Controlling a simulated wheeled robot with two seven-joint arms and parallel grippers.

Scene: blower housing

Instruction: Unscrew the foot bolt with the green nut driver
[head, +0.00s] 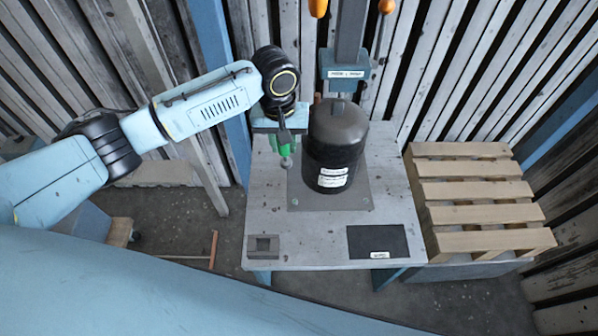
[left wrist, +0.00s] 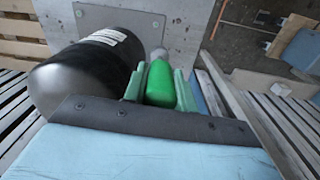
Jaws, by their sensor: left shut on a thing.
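My left gripper (head: 284,147) is shut on the green nut driver (head: 284,141) and holds it upright, pointing down, just left of the black blower housing (head: 336,145). The driver's grey tip is low over the left edge of the housing's base plate (head: 358,196); I cannot tell whether it touches a bolt. In the left wrist view the green handle (left wrist: 160,84) sits between the two fingers, with the grey tip beyond it and the black housing (left wrist: 82,76) to its left. The foot bolt under the tip is hidden. My right gripper is not in view.
The grey table (head: 300,236) carries a small square holder (head: 263,246) at front left and a dark mat (head: 378,241) at front right. A wooden pallet (head: 478,195) stands at the right. The table's front middle is clear.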

